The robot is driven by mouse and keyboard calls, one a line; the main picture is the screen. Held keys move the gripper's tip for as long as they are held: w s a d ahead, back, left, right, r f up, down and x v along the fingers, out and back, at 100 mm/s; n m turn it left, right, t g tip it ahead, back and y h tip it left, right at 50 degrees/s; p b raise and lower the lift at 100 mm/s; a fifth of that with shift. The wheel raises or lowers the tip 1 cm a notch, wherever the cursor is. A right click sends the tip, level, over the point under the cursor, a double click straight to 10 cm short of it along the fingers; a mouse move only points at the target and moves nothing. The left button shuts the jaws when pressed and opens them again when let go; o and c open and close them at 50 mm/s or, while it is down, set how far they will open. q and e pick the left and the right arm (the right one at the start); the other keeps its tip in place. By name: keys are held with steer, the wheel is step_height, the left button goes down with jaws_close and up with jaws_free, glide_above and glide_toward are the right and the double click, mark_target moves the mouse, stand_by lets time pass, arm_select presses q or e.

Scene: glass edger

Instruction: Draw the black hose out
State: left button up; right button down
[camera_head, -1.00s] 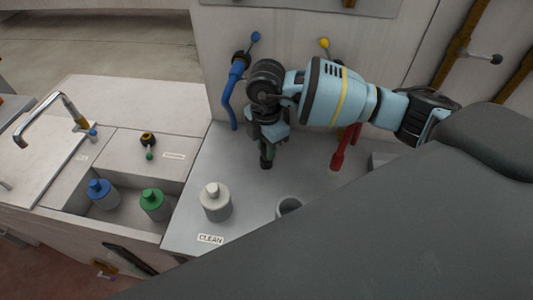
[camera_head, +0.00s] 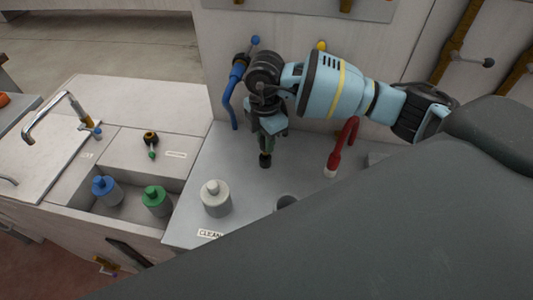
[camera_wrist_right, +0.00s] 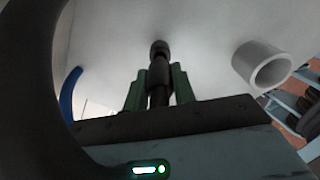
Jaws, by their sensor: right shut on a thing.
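The black hose (camera_wrist_right: 159,74) is a dark tube between the two green-grey fingers of my right gripper (camera_wrist_right: 158,90) in the right wrist view. The fingers are shut on it, and its blunt end sticks out past them. In the head view my right gripper (camera_head: 266,138) points down over the grey counter, and the hose's black end (camera_head: 265,160) shows just below the fingers. I cannot tell whether this end touches the counter. My wrist hides the hose's upper part and where it comes from. My left gripper is not in view.
A blue hose (camera_head: 229,105) hangs left of my gripper and a red hose (camera_head: 340,148) right of it. A pale bottle (camera_head: 215,198) and a grey cup (camera_head: 287,203) stand on the counter (camera_head: 200,170). Blue (camera_head: 105,190) and green (camera_head: 155,200) bottles sit in the left recess.

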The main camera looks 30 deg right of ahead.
steer(key=shift+r, duration=1)
steer(key=shift+r, duration=2)
